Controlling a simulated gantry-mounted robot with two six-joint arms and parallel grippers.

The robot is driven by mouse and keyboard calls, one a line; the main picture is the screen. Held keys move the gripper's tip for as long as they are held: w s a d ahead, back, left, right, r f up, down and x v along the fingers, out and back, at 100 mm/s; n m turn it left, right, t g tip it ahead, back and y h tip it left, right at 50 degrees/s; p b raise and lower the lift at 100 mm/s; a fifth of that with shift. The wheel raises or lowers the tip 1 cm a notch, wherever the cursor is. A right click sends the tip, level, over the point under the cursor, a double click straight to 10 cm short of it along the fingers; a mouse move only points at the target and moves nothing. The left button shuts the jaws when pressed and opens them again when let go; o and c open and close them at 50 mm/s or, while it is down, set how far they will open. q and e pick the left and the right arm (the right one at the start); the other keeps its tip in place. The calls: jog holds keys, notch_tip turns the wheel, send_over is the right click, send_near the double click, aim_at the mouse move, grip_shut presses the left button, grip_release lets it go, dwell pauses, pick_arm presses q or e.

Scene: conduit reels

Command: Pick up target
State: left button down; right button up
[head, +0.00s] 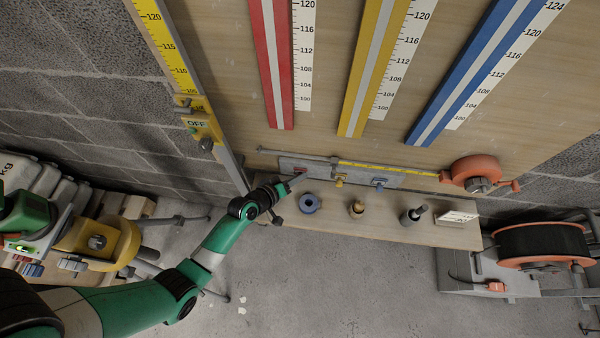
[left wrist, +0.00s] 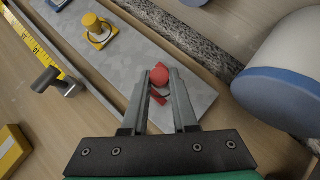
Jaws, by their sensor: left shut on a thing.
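My left gripper (head: 290,183) is at the left end of a grey metal strip on the wooden shelf. In the left wrist view its two fingers (left wrist: 160,92) are closed around a small red knob (left wrist: 159,75), with a red base part between the fingers. The red piece (head: 300,171) is small and partly covered in the head view. It appears to be still at the strip; I cannot tell whether it is lifted. A yellow knobbed piece (head: 339,180) and a blue one (head: 380,183) stand further right on the strip. My right gripper is not in view.
The grey strip (head: 410,182) lies along the board's foot. A blue ring (head: 309,203), a brass-coloured piece (head: 357,209) and a dark grey piece (head: 413,214) stand on the shelf. An orange tape reel (head: 474,170) is at right. A yellow scale post (head: 170,45) rises at left.

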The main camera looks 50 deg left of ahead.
pick_arm(q)
jog(key=shift+r+p, duration=0.45)
notch_tip(320, 180, up, 6)
jog(key=r+p, duration=0.1)
jog(key=p, duration=0.4)
jog(key=s+d, duration=1.2)
jog(key=s, duration=0.3)
jog(key=shift+s+d+f, duration=0.3)
jog(key=shift+s+f, duration=0.05)
jog(key=shift+f, duration=0.1)
